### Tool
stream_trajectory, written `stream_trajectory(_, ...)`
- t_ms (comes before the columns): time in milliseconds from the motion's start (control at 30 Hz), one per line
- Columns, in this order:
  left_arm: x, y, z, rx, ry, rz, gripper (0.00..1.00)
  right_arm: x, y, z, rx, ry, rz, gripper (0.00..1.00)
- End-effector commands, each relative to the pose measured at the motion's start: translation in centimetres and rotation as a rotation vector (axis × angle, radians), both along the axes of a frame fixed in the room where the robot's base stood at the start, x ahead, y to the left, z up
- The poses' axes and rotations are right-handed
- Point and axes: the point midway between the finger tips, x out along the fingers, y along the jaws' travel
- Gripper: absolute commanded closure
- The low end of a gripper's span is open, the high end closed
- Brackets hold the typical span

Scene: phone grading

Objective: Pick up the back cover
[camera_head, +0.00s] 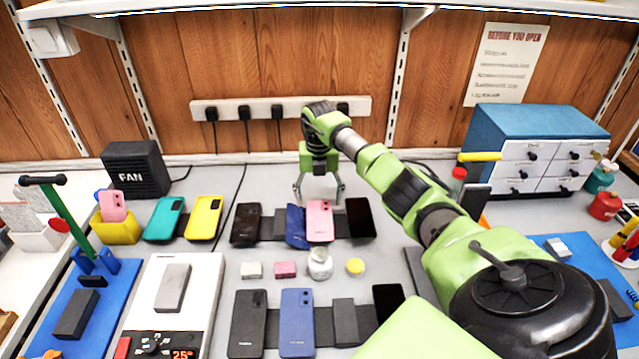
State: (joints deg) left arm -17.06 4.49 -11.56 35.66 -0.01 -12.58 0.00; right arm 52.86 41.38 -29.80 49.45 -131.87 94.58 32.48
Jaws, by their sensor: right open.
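Several phones or phone covers lie on the grey bench, and I cannot tell for sure which one is the back cover. In the back row are a dark one (245,225), a slightly tilted blue one (295,227), a pink one (320,221) and a black one (360,218). The blue one sits close against the pink one. My right gripper (319,198) is open, pointing down, with its fingers just behind and above the blue and pink pieces. Nothing shows between its fingers. My left gripper is not in view.
A front row holds a dark grey phone (247,323), a blue one (297,322) and a black one (388,299). Small blocks and a white jar (319,264) stand between the rows. Teal (164,219) and yellow (204,217) cases lie left. A power strip (280,108) runs behind.

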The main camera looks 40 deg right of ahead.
Motion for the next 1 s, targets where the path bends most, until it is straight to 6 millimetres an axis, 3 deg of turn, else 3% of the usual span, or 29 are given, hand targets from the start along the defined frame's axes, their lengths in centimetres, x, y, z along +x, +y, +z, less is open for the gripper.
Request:
stream_trajectory(833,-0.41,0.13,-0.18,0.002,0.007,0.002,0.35,0.01,-0.01,-0.46,0.0,0.0,0.0,0.32)
stream_trajectory(867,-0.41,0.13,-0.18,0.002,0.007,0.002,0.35,0.01,-0.01,-0.46,0.0,0.0,0.0,0.35)
stream_trajectory(967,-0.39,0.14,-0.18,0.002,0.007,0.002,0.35,0.01,-0.01,-0.45,0.0,0.0,0.0,0.6)
stream_trajectory(1000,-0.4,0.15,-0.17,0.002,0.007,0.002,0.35,0.01,-0.01,-0.45,0.0,0.0,0.0,0.65)
